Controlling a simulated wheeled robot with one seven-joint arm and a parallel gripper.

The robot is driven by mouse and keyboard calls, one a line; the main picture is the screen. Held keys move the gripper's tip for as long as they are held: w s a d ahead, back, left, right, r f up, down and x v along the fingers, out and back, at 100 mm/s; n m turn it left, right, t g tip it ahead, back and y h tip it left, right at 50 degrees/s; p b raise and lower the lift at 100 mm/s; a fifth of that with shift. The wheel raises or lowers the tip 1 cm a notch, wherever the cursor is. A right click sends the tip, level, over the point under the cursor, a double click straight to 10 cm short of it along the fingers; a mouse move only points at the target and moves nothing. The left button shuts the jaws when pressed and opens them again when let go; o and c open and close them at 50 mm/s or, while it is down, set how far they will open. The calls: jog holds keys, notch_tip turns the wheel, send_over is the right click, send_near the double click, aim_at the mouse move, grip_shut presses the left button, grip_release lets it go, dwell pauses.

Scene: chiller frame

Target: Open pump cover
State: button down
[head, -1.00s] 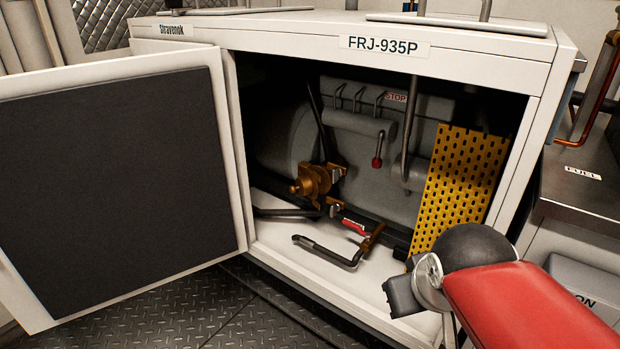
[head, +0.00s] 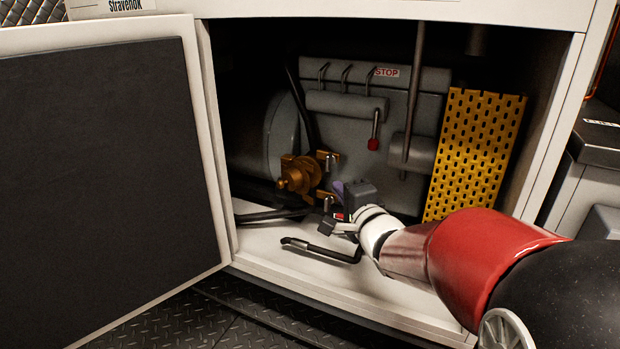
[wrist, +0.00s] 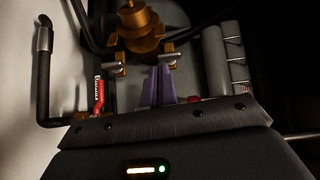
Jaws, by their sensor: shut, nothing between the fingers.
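The bronze pump (head: 298,176) sits inside the open cabinet, left of my gripper (head: 338,188). In the wrist view the pump (wrist: 138,28) is at the top, with a rounded boss facing out. Two small grey levers on bronze brackets sit at its near side, a left one (wrist: 114,61) and a right one (wrist: 170,62). My gripper (wrist: 159,70) has purple fingers, closed together and empty. The fingertips appear just below the right lever; I cannot tell whether they touch. In the head view the gripper body partly hides the lower bracket (head: 328,201).
The cabinet door (head: 110,170) stands open at the left. A black bent hose (head: 320,249) lies on the cabinet floor. A red-handled valve (wrist: 99,95) is left of the fingers. A yellow perforated guard (head: 475,150) and a red-knobbed lever (head: 374,135) are to the right and above.

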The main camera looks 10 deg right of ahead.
jog(key=w+a, duration=0.2)
jog(key=w, duration=0.8)
jog(key=shift+b, duration=0.45)
jog(key=shift+a+m, duration=0.15)
jog(key=shift+m, duration=0.15)
